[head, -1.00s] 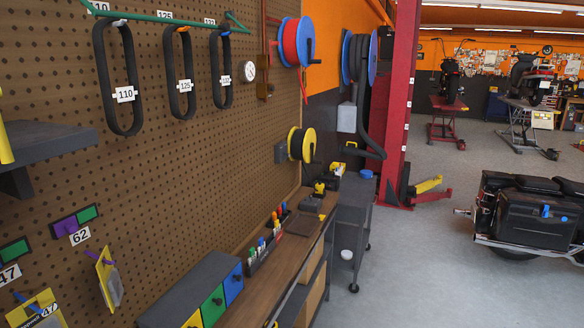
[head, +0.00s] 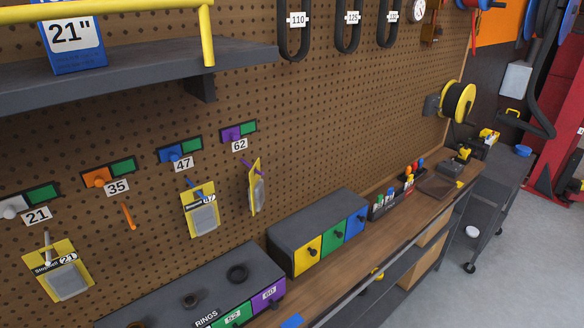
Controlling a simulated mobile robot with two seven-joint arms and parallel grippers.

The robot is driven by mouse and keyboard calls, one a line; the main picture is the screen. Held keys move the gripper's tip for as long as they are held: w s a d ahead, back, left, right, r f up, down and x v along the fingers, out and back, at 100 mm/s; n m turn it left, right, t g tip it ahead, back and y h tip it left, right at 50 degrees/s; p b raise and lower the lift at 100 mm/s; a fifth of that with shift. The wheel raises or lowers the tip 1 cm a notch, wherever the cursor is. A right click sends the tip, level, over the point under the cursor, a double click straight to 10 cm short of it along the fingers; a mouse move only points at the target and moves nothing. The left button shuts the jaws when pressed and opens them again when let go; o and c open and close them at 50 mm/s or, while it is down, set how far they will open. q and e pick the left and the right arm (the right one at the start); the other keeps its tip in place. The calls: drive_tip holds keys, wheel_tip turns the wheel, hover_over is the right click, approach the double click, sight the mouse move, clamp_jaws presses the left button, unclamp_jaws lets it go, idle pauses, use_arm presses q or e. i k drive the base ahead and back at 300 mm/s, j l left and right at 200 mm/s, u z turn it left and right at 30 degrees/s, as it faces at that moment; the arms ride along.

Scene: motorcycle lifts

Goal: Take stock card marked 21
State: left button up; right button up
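A white plate marked 21 (head: 38,214) is on the pegboard at the far left, under a small holder with a white part and a green card (head: 42,195). Below it a yellow packet marked 21 (head: 60,272) hangs on a white hook, slightly tilted. Holders above plates 35 (head: 117,187), 47 (head: 184,163) and 62 (head: 239,145) run up to the right, each with a green piece. Neither of my grippers shows.
Yellow packets hang below 47 (head: 201,212) and 62 (head: 257,190); the orange hook (head: 128,216) below 35 is bare. A dark shelf (head: 140,78) with a yellow rail and a blue 21" box (head: 75,45) juts out above. Drawer units (head: 318,225) stand on the bench below.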

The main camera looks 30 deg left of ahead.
sight(410, 180)
drive_tip(key=i+l, duration=0.45)
drive_tip(key=i+l+u, duration=0.1)
drive_tip(key=i+l, duration=0.35)
drive_tip(key=l, duration=0.15)
drive_tip(key=i+l, duration=0.4)
drive_tip(key=l, duration=0.2)
drive_tip(key=i+l, duration=0.45)
drive_tip(key=l+u, duration=0.05)
drive_tip(key=l, duration=0.05)
